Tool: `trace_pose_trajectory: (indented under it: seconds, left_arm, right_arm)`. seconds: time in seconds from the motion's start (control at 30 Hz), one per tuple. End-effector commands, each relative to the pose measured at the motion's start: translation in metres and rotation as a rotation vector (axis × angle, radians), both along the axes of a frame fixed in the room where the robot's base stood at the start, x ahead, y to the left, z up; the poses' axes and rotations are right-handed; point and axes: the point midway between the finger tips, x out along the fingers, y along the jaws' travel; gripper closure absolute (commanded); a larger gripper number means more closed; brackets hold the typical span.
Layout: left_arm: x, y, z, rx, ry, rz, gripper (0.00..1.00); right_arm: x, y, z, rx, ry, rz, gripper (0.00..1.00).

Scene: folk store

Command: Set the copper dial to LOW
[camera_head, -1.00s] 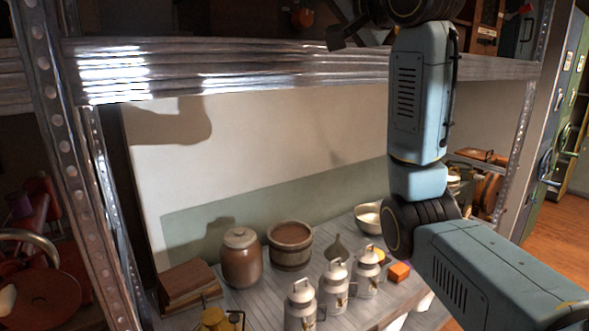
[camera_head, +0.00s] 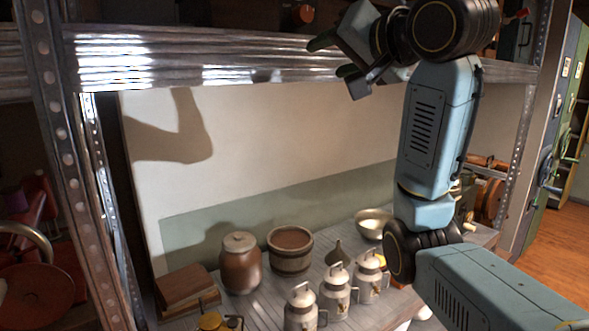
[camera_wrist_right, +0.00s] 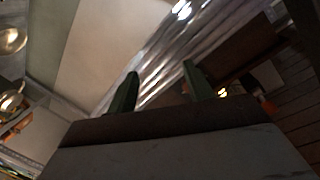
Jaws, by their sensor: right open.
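I cannot make out a dial or a LOW mark in either view. My right gripper (camera_head: 335,57) is raised in front of the metal shelf beam in the head view and points left. Its two dark green fingers stand apart and hold nothing; they also show in the right wrist view (camera_wrist_right: 160,70), with the ribbed beam beyond them. A coppery-brown round object (camera_head: 492,201) sits at the right end of the lower shelf, partly behind my right arm; I cannot tell what it is. My left gripper is not in view.
The ribbed metal beam (camera_head: 230,75) crosses the shelf unit. Below it stand a brown jar (camera_head: 241,264), a wooden tub (camera_head: 290,262), books (camera_head: 187,292), a bowl (camera_head: 373,225) and several milk cans (camera_head: 335,292). A perforated upright (camera_head: 70,160) stands at left.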

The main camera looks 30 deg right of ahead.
Motion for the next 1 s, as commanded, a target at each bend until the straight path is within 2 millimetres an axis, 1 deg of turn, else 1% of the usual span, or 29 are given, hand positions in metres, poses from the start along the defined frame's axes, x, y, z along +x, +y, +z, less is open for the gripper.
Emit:
trace_pose_trajectory:
  seconds: [0.03,0.3,0.53,0.8,1.0]
  left_arm:
    - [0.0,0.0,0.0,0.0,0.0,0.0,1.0]
    - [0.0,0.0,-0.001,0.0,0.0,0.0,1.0]
    - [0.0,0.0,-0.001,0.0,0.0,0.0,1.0]
    - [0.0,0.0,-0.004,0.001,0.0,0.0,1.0]
    - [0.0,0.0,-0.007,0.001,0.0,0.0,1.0]
  right_arm:
    - [0.005,0.002,-0.01,-0.009,0.016,0.002,0.48]
    - [0.026,0.01,-0.06,-0.063,0.093,0.013,0.48]
    - [0.039,0.017,-0.103,-0.109,0.159,0.027,0.48]
    - [0.057,0.022,-0.155,-0.146,0.23,0.043,0.48]
    - [0.072,0.023,-0.189,-0.157,0.276,0.052,0.48]
